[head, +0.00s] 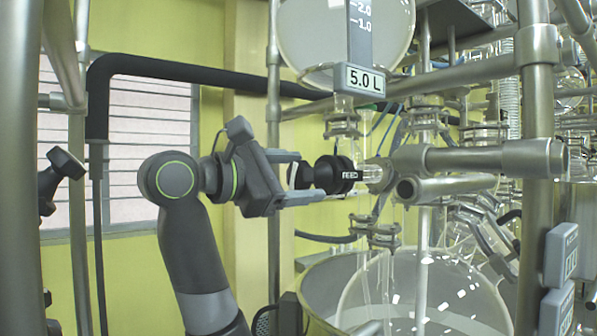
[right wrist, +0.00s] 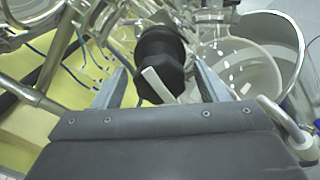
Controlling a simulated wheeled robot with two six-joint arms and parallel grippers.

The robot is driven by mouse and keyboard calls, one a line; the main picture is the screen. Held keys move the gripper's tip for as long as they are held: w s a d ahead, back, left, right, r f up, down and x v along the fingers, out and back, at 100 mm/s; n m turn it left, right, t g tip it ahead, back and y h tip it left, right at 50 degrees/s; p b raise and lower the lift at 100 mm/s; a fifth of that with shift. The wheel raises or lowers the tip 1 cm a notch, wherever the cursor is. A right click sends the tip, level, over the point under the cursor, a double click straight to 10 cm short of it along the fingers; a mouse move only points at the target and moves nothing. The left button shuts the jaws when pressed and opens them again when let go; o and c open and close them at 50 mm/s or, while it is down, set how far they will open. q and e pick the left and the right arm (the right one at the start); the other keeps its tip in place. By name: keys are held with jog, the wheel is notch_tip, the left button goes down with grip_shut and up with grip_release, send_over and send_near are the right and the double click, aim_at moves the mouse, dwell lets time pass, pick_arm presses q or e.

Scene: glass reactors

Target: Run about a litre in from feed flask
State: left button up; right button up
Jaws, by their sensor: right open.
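The feed flask (head: 300,30) is a round glass vessel at the top, with a dark scale strip (head: 360,35) showing marks 2.0 and 1.0. A display (head: 365,79) under it reads 5.0 L. Below sits a black valve knob (head: 337,175) lettered FEED on the glass line. My right gripper (head: 303,177) is open, its fingers above and below the back part of the knob. In the right wrist view the knob (right wrist: 160,50) with a pale bar stands between the open fingers (right wrist: 162,78). Contact cannot be made out. My left gripper is not in view.
A large glass vessel (head: 375,290) sits in a metal bath (head: 318,285) below. Steel posts (head: 536,200) and horizontal rails frame the glassware closely. A black pipe (head: 180,66) runs behind my right arm. A dark knobbed part (head: 62,165) shows at the left.

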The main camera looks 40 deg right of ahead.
jog(key=shift+d, duration=0.25)
jog(key=c, duration=1)
jog(key=shift+n, duration=0.4)
